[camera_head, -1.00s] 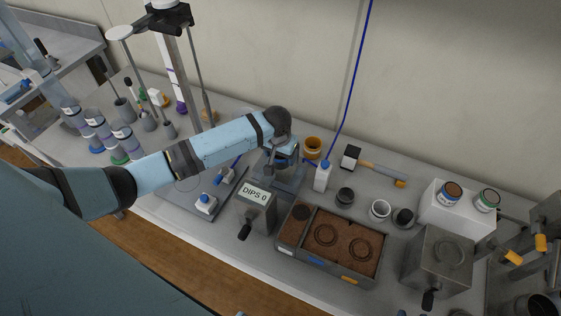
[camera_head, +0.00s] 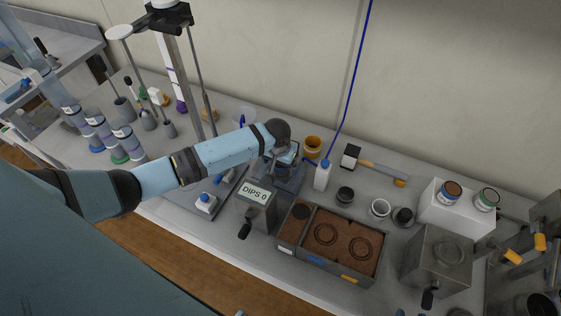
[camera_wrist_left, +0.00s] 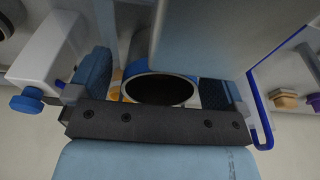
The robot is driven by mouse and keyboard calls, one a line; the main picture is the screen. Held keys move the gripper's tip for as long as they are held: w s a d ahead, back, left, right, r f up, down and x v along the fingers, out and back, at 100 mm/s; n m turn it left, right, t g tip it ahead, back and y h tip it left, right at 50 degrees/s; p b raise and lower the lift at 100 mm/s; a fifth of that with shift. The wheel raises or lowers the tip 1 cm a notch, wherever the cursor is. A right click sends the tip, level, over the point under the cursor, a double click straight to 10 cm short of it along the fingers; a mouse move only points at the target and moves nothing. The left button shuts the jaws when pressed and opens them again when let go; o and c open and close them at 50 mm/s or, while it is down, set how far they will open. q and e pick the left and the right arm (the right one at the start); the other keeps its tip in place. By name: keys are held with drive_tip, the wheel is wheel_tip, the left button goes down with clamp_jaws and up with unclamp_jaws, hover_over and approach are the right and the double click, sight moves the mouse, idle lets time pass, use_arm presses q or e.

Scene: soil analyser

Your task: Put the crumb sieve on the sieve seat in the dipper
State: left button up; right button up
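My left gripper (camera_head: 283,156) is over the dipper (camera_head: 287,180), behind the grey box reading "DIPS 0" (camera_head: 257,205). In the left wrist view a blue ring with a dark inside, apparently the crumb sieve (camera_wrist_left: 160,75), lies between the two blue-padded fingers of the left gripper (camera_wrist_left: 155,85). The right finger is close against the ring; a narrow gap seems to show on the left. Whether the fingers grip it is unclear. The sieve seat is hidden under the gripper, and I cannot tell whether the sieve touches it. My right gripper is out of view.
A white bottle with a blue cap (camera_head: 322,177) stands just right of the dipper, with an orange jar (camera_head: 313,146) behind. A soil tray (camera_head: 343,273) lies in front right. White-and-blue clamps (camera_head: 206,203) are at the left. A tall stand (camera_head: 174,70) rises behind my arm.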

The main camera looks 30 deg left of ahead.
use_arm(q)
wheel_tip(320, 180, up, 12)
drive_tip(key=s, duration=0.1)
drive_tip(key=shift+s, duration=0.4)
idle(0.5)
